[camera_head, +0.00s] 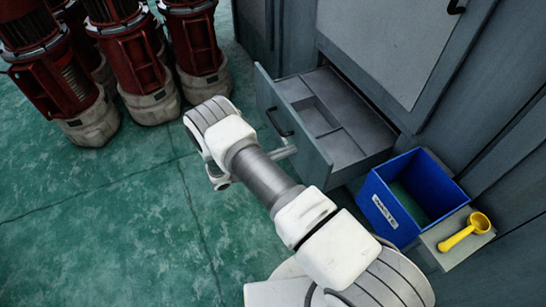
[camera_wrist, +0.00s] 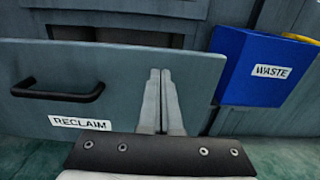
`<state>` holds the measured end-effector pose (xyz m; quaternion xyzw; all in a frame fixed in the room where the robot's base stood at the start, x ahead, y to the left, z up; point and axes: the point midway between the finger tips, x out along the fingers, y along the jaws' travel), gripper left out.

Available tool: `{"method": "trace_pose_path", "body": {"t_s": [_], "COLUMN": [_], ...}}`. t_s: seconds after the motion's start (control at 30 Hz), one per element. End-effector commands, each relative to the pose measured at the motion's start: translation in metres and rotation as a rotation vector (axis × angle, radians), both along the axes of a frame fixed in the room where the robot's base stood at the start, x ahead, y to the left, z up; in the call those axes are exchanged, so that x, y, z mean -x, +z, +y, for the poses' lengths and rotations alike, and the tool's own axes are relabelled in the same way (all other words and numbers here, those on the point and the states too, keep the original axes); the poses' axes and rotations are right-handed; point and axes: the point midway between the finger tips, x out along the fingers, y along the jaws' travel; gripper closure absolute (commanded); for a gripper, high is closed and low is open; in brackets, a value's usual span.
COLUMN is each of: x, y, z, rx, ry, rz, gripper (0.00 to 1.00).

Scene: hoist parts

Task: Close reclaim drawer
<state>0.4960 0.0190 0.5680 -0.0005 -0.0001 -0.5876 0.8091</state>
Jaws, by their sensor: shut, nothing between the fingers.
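The reclaim drawer (camera_head: 268,97) stands pulled out of the grey cabinet in the head view, its divided inside showing no contents. In the wrist view its grey front (camera_wrist: 115,70) carries a RECLAIM label and a black bar handle (camera_wrist: 58,92) to the left. My gripper (camera_wrist: 163,74) is shut and empty, its fingertips together before the right part of the drawer front, right of the handle. In the head view my gripper (camera_head: 287,152) is close to the front's outer face. I cannot tell whether the fingertips touch it.
A blue WASTE bin (camera_head: 397,205) stands right of the drawer, beside a yellow scoop (camera_head: 465,232) on a small ledge. Several red hoist motors (camera_head: 130,50) stand on the green floor at upper left. The floor left of my arm is clear.

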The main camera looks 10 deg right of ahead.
Motion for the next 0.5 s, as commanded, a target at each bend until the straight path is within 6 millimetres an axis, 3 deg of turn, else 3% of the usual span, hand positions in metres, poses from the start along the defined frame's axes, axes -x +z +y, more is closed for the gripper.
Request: {"method": "trace_pose_path", "body": {"t_s": [0.2, 0.5], "x": [-0.01, -0.015], "y": [-0.001, 0.0], "z": [-0.034, -0.046], "rx": [-0.001, -0.002], "ry": [-0.003, -0.001], "rz": [-0.001, 0.0], "gripper": [1.0, 1.0]}}
